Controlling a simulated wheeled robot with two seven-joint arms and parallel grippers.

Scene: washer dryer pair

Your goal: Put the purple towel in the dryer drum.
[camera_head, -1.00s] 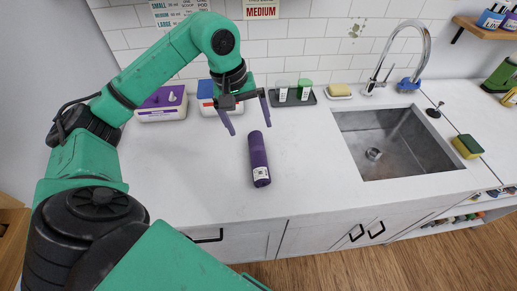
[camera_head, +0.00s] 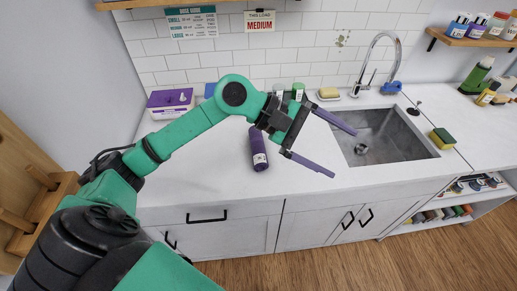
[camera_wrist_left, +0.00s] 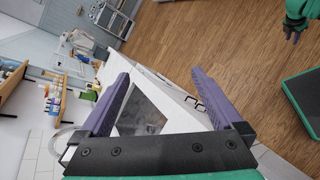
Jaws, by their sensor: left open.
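A green and dark part at that view's upper right corner looks like my right arm's end, too small to read. No dryer drum is visible.
A steel sink (camera_head: 408,150) with a tall faucet (camera_head: 372,62) lies to the right. A purple-lidded box (camera_head: 170,103) stands at the counter's back left. A yellow-green sponge (camera_head: 442,138) lies right of the sink. The wooden floor (camera_head: 350,265) in front is clear.

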